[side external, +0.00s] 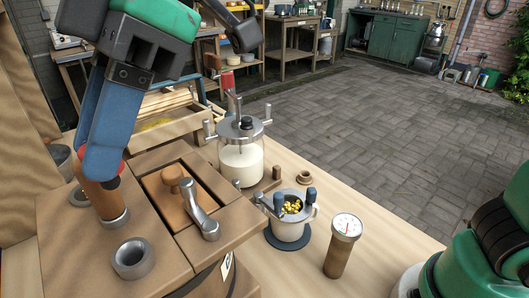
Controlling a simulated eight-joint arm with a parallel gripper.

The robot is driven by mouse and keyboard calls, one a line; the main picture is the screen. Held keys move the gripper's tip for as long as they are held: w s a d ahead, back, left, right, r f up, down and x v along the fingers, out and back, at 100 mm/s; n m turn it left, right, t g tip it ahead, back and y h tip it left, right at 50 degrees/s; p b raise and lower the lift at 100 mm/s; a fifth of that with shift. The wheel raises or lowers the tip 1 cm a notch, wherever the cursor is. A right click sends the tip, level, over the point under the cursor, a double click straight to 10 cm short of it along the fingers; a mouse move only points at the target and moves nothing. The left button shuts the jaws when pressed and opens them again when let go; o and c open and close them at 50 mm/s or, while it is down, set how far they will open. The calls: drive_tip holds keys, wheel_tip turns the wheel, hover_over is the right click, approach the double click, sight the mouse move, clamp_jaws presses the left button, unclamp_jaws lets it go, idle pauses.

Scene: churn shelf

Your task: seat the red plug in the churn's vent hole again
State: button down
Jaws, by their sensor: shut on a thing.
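My gripper (100,165) is at the left, its blue fingers pointing down and shut on a red plug. Red edges of the plug (112,182) show beside the fingers; most of its red part is hidden. A brown round shaft (103,200) extends below the red. Its lower end overlaps a grey metal ring (116,221) on the wooden top; I cannot tell whether it is inside the ring or just above it. The wooden top (165,250) also has an open grey ring (133,259) in front and another grey ring (79,197) behind, partly hidden.
A wooden lid with a knob (172,176) and a metal lever (203,222) stand just right of my gripper. Beyond are a glass jar of white liquid (241,160), a metal pot with yellow bits (289,225) and a dial gauge (344,240).

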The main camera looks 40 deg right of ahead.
drive_tip(key=s+a, duration=0.1)
hover_over(115, 262)
drive_tip(key=d, duration=0.2)
drive_tip(key=shift+n, duration=0.3)
drive_tip(key=shift+a+f, duration=0.1)
drive_tip(key=shift+f, duration=2)
drive_tip(key=shift+f, duration=1.2)
drive_tip(key=c, duration=0.6)
unclamp_jaws()
drive_tip(key=c, duration=0.4)
drive_tip(key=shift+r, duration=0.1)
drive_tip(key=shift+v, duration=3.6)
